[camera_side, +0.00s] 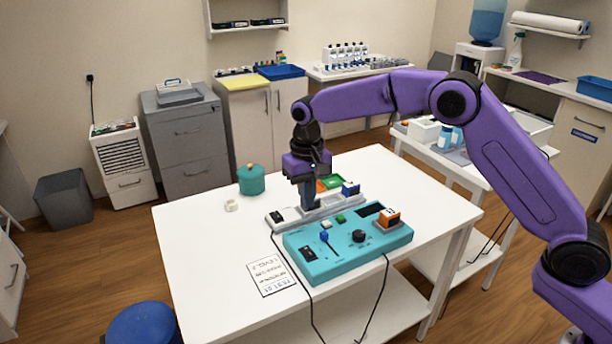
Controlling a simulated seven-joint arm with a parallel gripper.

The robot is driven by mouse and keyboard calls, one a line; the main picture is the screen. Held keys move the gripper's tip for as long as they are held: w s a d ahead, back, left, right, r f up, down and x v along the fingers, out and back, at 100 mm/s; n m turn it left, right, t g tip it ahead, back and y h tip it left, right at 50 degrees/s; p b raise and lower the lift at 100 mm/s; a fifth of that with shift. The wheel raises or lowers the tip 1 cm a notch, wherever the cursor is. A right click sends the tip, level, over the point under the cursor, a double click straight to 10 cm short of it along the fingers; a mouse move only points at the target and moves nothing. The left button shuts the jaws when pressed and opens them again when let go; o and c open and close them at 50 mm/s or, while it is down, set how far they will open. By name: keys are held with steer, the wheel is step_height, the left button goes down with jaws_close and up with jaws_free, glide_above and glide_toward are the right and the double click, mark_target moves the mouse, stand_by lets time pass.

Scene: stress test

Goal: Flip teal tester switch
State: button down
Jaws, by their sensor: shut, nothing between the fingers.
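The teal tester (345,250) sits on the white table, nearer its front edge. Its top carries a black rocker switch (309,253) at the left, a blue-capped lever (324,237), a black knob (359,236), a green button (340,219) and a dark display (369,210). An orange and dark block (389,217) stands on its right end. My gripper (309,207) points down just behind the tester, over a grey-white strip unit (320,208). The fingers are shut and empty. Whether they touch the strip unit cannot be told.
A teal lidded pot (251,180) and a small white ring (231,205) stand at the back left of the table (190,235). A printed card (271,274) lies left of the tester. Black cables hang over the front edge. The left tabletop is mostly clear.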

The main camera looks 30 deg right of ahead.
step_height(320, 180, up, 14)
steer(key=w, duration=0.2)
steer(key=shift+f, duration=0.25)
steer(key=shift+s, duration=0.15)
stand_by(0.5)
